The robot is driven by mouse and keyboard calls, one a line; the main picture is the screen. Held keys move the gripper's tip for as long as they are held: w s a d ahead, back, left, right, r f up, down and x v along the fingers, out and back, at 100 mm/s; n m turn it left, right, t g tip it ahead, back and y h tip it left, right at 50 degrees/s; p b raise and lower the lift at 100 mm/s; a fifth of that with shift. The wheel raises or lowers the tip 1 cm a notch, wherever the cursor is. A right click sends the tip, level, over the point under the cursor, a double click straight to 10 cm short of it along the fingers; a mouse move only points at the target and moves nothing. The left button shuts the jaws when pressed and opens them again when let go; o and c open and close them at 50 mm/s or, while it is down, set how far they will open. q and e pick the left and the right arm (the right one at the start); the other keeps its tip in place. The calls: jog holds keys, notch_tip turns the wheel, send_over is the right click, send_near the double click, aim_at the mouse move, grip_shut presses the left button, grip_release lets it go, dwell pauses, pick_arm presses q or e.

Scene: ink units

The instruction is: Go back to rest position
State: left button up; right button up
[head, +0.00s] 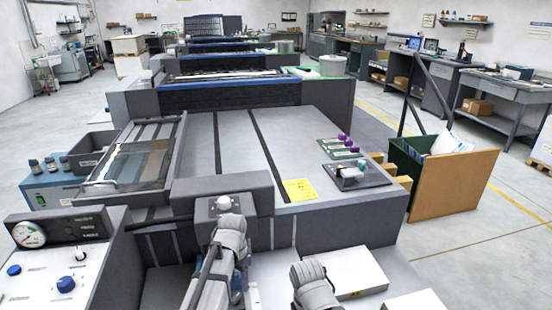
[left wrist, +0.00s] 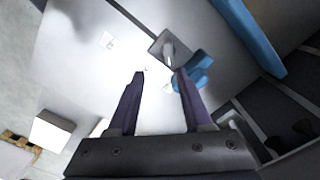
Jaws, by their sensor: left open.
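My left arm comes up at the bottom centre of the head view, and my left gripper (head: 212,262) is low over the near end of the machine, partly hidden by the arm's own links. In the left wrist view the two dark fingers of my left gripper (left wrist: 160,74) stand apart with nothing held between them. Beyond the tips are a pale surface, a blue knob-like part (left wrist: 196,72) by the right finger and a grey plate with a lever (left wrist: 167,50). Whether the fingers touch them I cannot tell. A grey link of my right arm shows in the head view; its gripper does not.
A flat printing machine (head: 195,150) fills the middle, with a yellow note (head: 299,189) and a dark tray (head: 357,174) on it. A gauge panel (head: 60,265) is at the left.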

pick_arm(q)
jog(key=s+d+n+y, duration=0.1)
jog(key=s+d, duration=0.4)
jog(key=s, duration=0.2)
jog(key=s+d+n, duration=0.1)
jog(key=s+d, duration=0.3)
jog(key=s, duration=0.4)
notch_tip(320, 180, up, 12)
jog(key=p, duration=1.2)
jog(key=shift+w+d+r, duration=0.2)
